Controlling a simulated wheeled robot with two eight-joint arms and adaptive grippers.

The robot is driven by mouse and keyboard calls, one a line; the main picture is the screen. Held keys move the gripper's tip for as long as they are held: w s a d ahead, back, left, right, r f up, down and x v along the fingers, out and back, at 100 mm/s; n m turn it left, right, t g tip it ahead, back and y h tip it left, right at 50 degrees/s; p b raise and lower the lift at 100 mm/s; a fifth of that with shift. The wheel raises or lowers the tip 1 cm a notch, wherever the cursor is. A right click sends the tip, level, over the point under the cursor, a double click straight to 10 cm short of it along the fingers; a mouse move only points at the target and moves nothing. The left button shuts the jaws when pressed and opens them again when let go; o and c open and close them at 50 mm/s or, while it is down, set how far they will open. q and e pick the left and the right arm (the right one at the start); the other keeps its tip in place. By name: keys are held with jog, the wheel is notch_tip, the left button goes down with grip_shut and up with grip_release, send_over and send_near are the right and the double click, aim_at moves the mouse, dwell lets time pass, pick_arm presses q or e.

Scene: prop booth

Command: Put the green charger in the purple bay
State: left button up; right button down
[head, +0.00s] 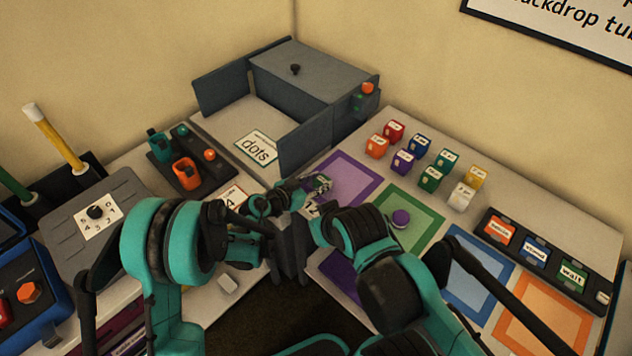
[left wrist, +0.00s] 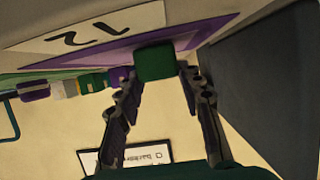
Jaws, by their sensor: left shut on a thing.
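My left gripper (head: 318,184) is at the near left edge of the purple bay (head: 352,172), a purple square with a paler middle. In the left wrist view its fingers (left wrist: 160,85) are shut on a dark green block, the green charger (left wrist: 155,62). The charger overlaps the purple edge (left wrist: 185,40) of the bay there; I cannot tell if it touches the surface. In the head view the gripper mostly hides the charger. My right arm is folded in front of the table; its fingers cannot be made out.
Several small labelled cubes (head: 430,178) stand behind. A grey booth (head: 310,85) with panels rises at the back left.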

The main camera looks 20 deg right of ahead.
pick_arm(q)
jog(key=shift+f, duration=0.15)
jog(key=o, duration=1.2)
jog(key=shift+w+a, duration=0.15)
jog(key=shift+a+r, duration=0.25)
jog(key=shift+r, duration=0.05)
jog(key=p+v, duration=0.2)
jog(key=v, duration=0.9)
jog(key=shift+s+p, duration=0.25)
jog(key=shift+p, duration=0.15)
jog(key=shift+a, duration=0.15)
